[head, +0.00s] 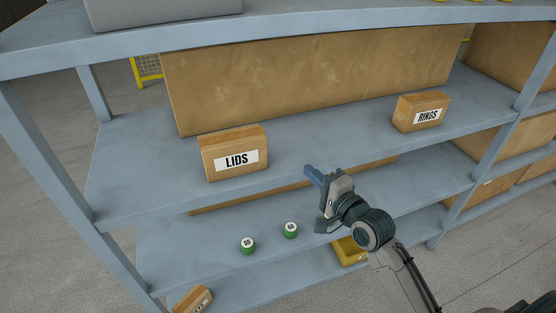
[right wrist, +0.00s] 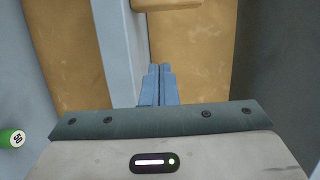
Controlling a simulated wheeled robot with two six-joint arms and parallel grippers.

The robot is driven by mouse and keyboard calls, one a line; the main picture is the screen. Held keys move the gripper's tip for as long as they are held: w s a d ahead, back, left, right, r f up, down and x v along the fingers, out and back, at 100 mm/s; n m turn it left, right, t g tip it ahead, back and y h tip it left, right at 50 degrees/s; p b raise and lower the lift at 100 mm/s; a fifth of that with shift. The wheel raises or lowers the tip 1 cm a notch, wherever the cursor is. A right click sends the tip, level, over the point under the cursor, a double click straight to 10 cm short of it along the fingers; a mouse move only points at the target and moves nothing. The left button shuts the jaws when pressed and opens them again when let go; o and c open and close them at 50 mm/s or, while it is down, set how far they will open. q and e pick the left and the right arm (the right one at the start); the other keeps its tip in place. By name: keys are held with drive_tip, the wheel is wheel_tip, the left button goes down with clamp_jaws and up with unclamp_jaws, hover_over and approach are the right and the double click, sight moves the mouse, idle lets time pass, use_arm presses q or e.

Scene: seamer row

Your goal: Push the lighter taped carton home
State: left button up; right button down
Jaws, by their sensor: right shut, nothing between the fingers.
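A brown carton labelled LIDS (head: 235,154) stands on the middle shelf at its front edge, left of centre. A smaller brown carton labelled RINGS (head: 421,112) stands on the same shelf to the right. I cannot tell from looks which is lighter. My right gripper (head: 309,172) is shut and empty, at the shelf's front edge, right of the LIDS carton and apart from it. In the right wrist view its blue fingers (right wrist: 157,84) are together, with a brown carton edge (right wrist: 160,4) ahead of them. My left gripper is out of view.
A long brown board (head: 310,75) stands behind the cartons on the middle shelf (head: 145,165). Two green round weights (head: 248,245) (head: 291,230) lie on the lower shelf, with a yellow bin (head: 348,250) below right. Another carton (head: 193,299) is at bottom left. Shelf between LIDS and RINGS is clear.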

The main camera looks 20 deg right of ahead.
sight(276, 167)
drive_tip(key=p+x, duration=0.1)
drive_tip(key=x, duration=0.7)
drive_tip(key=shift+w, duration=0.25)
drive_tip(key=shift+p+x, duration=0.35)
drive_tip(key=shift+x, duration=0.45)
drive_tip(key=a, duration=0.2)
drive_tip(key=a+p, duration=0.1)
drive_tip(key=shift+s, duration=0.25)
drive_tip(key=shift+a, duration=0.4)
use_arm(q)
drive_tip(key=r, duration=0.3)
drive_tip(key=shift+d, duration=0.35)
use_arm(e)
drive_tip(key=shift+f, duration=0.15)
